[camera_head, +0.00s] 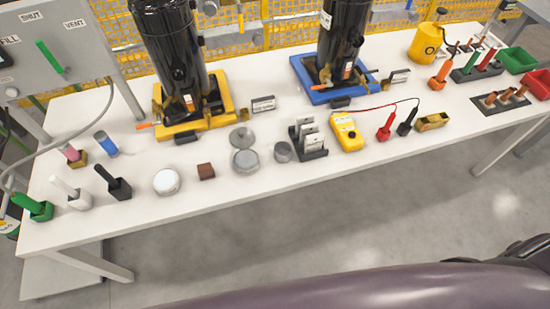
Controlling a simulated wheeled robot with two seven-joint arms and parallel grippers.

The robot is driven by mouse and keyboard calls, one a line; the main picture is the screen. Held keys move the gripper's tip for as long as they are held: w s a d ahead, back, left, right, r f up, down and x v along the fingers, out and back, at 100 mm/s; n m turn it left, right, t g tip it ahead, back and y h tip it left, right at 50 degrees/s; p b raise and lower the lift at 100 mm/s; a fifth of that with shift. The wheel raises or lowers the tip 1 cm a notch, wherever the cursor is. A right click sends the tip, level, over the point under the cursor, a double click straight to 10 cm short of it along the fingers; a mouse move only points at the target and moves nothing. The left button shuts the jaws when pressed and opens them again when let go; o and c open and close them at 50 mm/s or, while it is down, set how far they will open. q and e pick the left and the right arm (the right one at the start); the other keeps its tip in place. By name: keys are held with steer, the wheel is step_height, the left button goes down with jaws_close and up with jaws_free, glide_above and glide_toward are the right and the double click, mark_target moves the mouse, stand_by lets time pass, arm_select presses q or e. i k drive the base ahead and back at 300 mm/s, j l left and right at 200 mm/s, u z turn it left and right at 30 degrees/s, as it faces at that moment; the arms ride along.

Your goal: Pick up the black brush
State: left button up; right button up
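A black item that looks like the black brush (106,177) stands tilted at the left front of the white table (228,192). Its thin handle points up and left, and its lower end is in or on a dark block (119,190). A white item of like shape (72,194) stands just left of it. A green one (33,207) stands at the table's left end. Neither of my grippers can be made out in the head view, and nothing touches the black item.
A round silver tin (166,181) and a small brown block (206,171) lie to its right. A blue cylinder (106,144) and a pink-handled item (73,154) stand behind it. The table's front edge is nearby.

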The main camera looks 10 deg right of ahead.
mark_target(100, 170)
steer(key=u, duration=1.15)
